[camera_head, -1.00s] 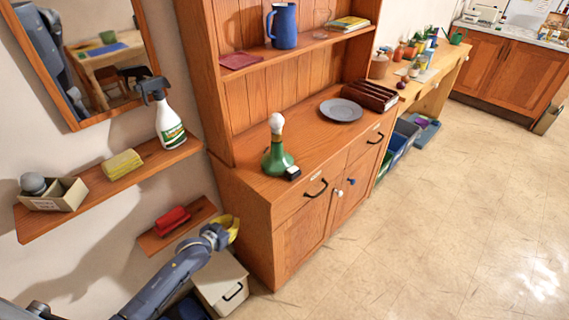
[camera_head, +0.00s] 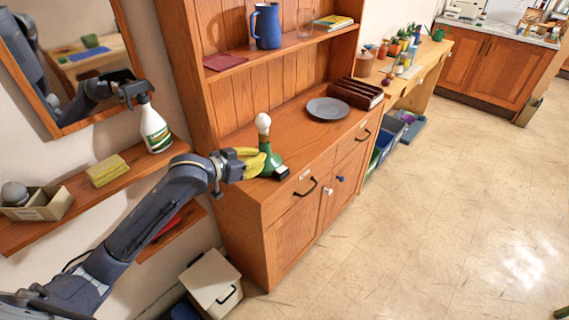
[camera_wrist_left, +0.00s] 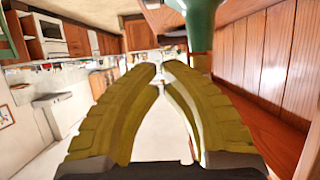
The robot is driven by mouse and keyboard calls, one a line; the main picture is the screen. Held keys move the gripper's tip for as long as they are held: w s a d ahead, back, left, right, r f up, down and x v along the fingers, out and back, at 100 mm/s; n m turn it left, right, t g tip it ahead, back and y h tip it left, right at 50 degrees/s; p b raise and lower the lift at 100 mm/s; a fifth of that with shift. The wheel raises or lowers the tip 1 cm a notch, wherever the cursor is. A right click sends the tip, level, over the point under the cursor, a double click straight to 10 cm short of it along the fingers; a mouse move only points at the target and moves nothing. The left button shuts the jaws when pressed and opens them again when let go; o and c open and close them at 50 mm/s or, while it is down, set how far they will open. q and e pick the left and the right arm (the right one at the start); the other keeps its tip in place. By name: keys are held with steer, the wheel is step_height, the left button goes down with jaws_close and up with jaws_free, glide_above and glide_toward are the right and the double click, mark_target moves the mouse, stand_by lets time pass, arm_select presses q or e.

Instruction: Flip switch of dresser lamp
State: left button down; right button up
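The dresser lamp has a green base (camera_head: 270,160) and a bare white bulb (camera_head: 263,123), and it stands upright on the dresser's counter. A small dark block (camera_head: 281,173), perhaps its switch, is at the front of its foot. My left gripper (camera_head: 262,160), with yellow fingers, is just left of the lamp base and partly overlaps it; I cannot tell whether they touch. In the left wrist view, the fingertips (camera_wrist_left: 160,66) are almost together with nothing seen held between them. The lamp's green body (camera_wrist_left: 201,22) is just beyond, at upper right. My right gripper is not in view.
The wooden dresser (camera_head: 300,240) has a grey plate (camera_head: 328,108) and a dark rack (camera_head: 356,93) behind the lamp. A blue jug (camera_head: 266,26) stands on the shelf above. A spray bottle (camera_head: 155,130) and sponge (camera_head: 107,170) are on the left wall shelf.

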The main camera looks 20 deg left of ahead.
arm_select(q)
steer(key=shift+d+r, duration=0.2)
steer(key=shift+r, duration=0.05)
glide_above(279, 170)
step_height(279, 170, down, 4)
steer(key=shift+s+r, duration=0.15)
steer(key=shift+r, duration=0.05)
steer(key=shift+w+d+f, duration=0.1)
steer(key=shift+w+f, duration=0.15)
steer(key=shift+f, duration=0.75)
steer(key=shift+s+f, duration=0.2)
steer(key=shift+f, duration=1)
